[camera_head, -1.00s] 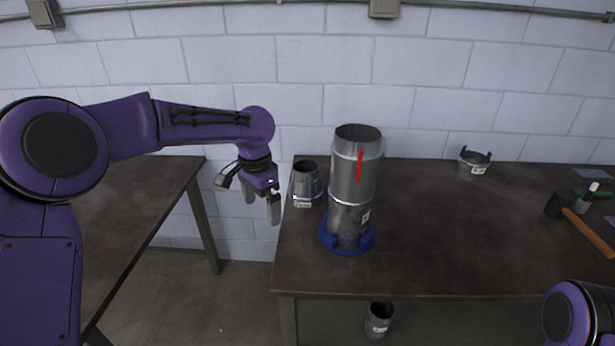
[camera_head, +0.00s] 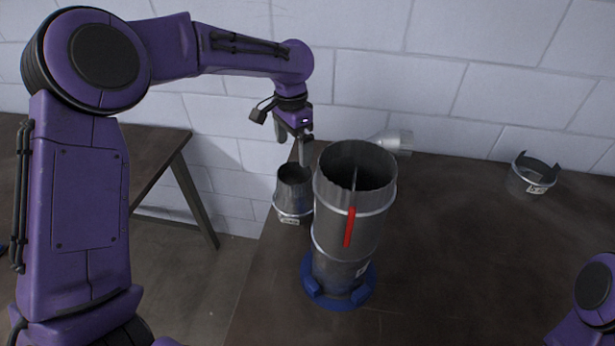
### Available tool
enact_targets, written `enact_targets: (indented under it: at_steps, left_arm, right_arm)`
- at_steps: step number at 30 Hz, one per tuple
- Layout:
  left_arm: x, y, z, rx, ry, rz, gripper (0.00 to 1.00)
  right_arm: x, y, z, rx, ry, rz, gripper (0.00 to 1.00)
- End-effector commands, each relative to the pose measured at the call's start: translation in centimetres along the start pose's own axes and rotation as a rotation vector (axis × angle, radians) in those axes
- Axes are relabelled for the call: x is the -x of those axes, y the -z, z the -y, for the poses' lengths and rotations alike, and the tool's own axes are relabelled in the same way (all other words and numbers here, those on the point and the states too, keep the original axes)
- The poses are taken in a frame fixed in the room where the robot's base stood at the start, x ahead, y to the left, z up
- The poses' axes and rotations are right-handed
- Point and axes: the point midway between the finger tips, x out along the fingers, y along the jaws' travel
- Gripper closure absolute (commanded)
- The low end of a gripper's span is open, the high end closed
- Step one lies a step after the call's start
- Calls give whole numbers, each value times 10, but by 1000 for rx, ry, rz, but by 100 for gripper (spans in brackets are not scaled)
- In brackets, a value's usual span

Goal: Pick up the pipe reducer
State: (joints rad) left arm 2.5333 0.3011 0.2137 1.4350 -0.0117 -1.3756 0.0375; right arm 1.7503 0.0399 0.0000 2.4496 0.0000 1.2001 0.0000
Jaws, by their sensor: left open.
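The pipe reducer (camera_head: 293,203) is a short grey metal piece, narrower at its upper opening, with a band and a label low on its side. It stands upright on the dark table at its back left, close beside the tall duct. My left gripper (camera_head: 294,153) points down just above the reducer's open top, its fingers apart and empty. I cannot tell whether a fingertip touches the rim. My right gripper is out of view; only a purple part of my right arm shows at the lower right.
A tall metal duct (camera_head: 335,229) with a red strip stands in a blue base (camera_head: 366,290), right of the reducer. A pale cylindrical thing (camera_head: 397,141) shows partly behind it. A small metal collar (camera_head: 529,178) sits at the back right. The table (camera_head: 450,260) between is clear.

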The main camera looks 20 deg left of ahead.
Motion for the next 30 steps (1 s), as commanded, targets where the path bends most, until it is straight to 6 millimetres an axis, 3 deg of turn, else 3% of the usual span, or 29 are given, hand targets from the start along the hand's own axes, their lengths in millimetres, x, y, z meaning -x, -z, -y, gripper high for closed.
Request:
enact_targets:
  at_steps: [4, 21, 29, 30]
  left_arm:
    - [-7, -1, 0, 0, -1, 2, 0]
    - [-97, 0, -4, -5, -2, 2, 0]
    - [-106, 0, -4, -4, 1, -1, 0]
    - [-106, 0, -4, -4, 1, -1, 6]
  right_arm:
    - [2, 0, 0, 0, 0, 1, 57]
    - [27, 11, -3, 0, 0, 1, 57]
    - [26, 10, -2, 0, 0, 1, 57]
    - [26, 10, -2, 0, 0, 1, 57]
